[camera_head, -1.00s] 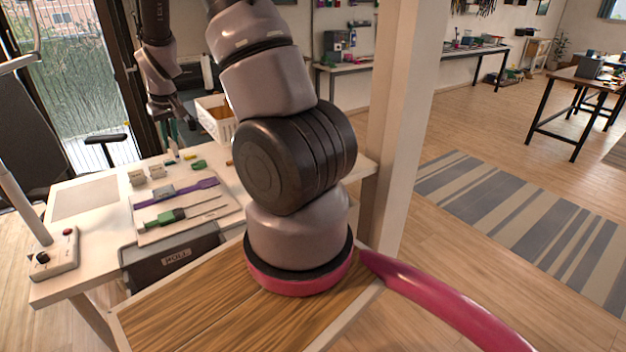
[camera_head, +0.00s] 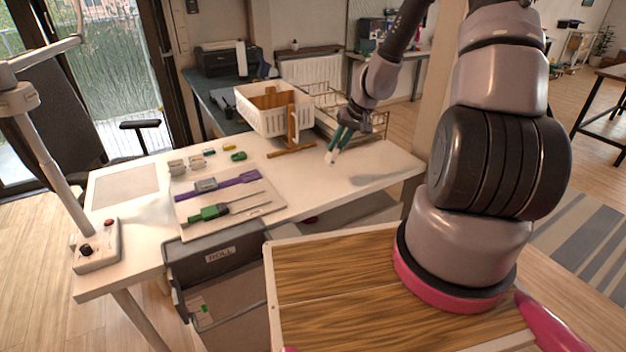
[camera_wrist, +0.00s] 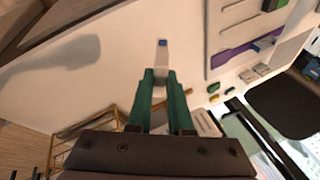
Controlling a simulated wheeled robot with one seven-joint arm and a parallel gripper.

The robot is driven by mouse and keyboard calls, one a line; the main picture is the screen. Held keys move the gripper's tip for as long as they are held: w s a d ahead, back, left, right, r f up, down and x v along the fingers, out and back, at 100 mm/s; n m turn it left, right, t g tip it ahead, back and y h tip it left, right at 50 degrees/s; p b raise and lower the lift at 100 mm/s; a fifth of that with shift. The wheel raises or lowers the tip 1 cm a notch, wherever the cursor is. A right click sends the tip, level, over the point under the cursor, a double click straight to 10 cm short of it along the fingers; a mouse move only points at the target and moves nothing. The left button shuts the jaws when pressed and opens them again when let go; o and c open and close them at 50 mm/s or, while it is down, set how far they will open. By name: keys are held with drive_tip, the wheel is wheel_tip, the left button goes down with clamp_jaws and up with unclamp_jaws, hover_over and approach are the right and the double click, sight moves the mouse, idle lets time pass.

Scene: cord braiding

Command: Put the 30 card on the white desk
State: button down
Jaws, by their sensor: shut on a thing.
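My gripper (camera_head: 335,149) hangs over the right part of the white desk (camera_head: 310,190), fingers pointing down. In the wrist view my gripper's green fingers (camera_wrist: 160,76) are shut on a small pale card (camera_wrist: 161,56) with a blue patch at its far end. The card's pale end (camera_head: 330,158) also shows below the fingertips in the head view. No number on it can be read. The bare white desk top (camera_wrist: 120,100) lies beyond it in the wrist view. The card seems above the desk, with the arm's shadow to the right; the exact gap cannot be told.
A tool board (camera_head: 225,228) with a purple strip and green-handled tool lies left. Small grey blocks (camera_head: 177,167) and green pieces sit behind it. A white basket (camera_head: 262,121), wooden stand (camera_head: 291,150) and wire rack (camera_head: 378,124) stand behind. The desk's right part is clear.

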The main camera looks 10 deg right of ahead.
drive_tip(key=shift+s+a+f+y, duration=0.15)
drive_tip(key=shift+a+f+y, duration=0.5)
drive_tip(key=shift+a, duration=0.3)
drive_tip(key=w+a+f+m+t+y, duration=0.2)
drive_tip(key=w+m+t+y, duration=0.3)
drive_tip(key=w, duration=0.3)
drive_tip(key=shift+m+g+h, duration=0.25)
drive_tip(key=shift+m+g, duration=0.05)
drive_tip(key=shift+m, duration=0.3)
drive_tip(key=shift+d+f, duration=0.15)
drive_tip(key=shift+f, duration=4.75)
drive_tip(key=c, duration=1)
unclamp_jaws()
drive_tip(key=shift+s, duration=0.1)
drive_tip(key=shift+v, duration=4)
